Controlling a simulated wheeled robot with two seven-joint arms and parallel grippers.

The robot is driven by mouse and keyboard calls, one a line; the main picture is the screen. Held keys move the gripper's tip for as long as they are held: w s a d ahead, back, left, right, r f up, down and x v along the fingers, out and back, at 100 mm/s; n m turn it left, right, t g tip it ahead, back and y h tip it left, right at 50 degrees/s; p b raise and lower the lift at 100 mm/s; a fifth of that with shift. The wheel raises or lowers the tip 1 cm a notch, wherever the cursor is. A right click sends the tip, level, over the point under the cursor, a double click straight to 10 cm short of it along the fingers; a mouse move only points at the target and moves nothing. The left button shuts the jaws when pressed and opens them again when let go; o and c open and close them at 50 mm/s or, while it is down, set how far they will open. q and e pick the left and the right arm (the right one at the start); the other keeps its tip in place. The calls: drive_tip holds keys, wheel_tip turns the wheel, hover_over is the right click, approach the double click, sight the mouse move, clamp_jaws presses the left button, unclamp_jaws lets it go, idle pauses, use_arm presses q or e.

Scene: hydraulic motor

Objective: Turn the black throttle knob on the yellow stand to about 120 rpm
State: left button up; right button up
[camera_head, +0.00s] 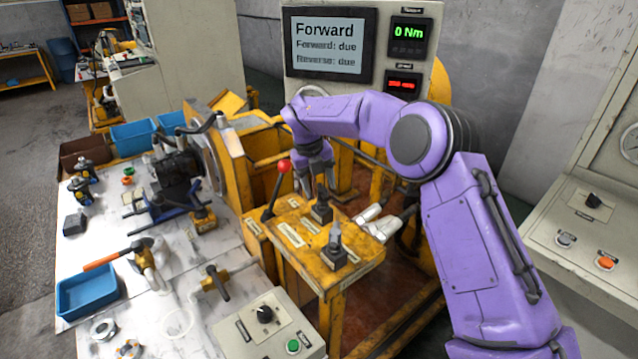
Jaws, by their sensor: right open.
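The yellow stand (310,237) is in the middle of the head view. It carries a black knob (321,212) toward its back and a second black control with an upright grey handle (335,252) nearer the front. Their labels are too small to read, so I cannot tell which is the throttle. A red-ball lever (284,166) rises at the stand's left side. My right gripper (318,188) points down, open, just above and behind the back knob. I cannot tell whether its fingers touch the knob. My left gripper is out of view.
A display (328,45) reads "Forward", "Forward: due", "Reverse: due". A green readout (408,33) shows 0 Nm; the red readout (403,85) is unreadable. A cluttered white workbench (190,262) lies left. A control box (268,325) stands in front. A console (585,215) stands right.

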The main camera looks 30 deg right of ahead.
drive_tip(key=shift+d+f, duration=0.15)
drive_tip(key=shift+f, duration=0.05)
drive_tip(key=c, duration=1)
drive_tip(key=shift+m, duration=0.3)
drive_tip(key=m, duration=0.1)
drive_tip(key=m+b, duration=0.1)
drive_tip(key=m, duration=0.1)
drive_tip(key=m+g, duration=0.1)
drive_tip(key=m, duration=0.1)
drive_tip(key=shift+d+y, duration=0.3)
drive_tip(key=m+b, duration=0.1)
drive_tip(key=m, duration=0.2)
drive_tip(key=shift+s+d, duration=0.15)
drive_tip(key=shift+s+d+m+g+y+b, duration=0.15)
drive_tip(key=shift+m+y+b, duration=0.25)
drive_tip(key=shift+m, duration=0.5)
drive_tip(key=shift+a+m+g+y+b, duration=0.1)
drive_tip(key=shift+m+g+y+b, duration=0.1)
drive_tip(key=shift+m+b, duration=0.55)
drive_tip(key=shift+r+m, duration=0.1)
drive_tip(key=shift+m, duration=0.25)
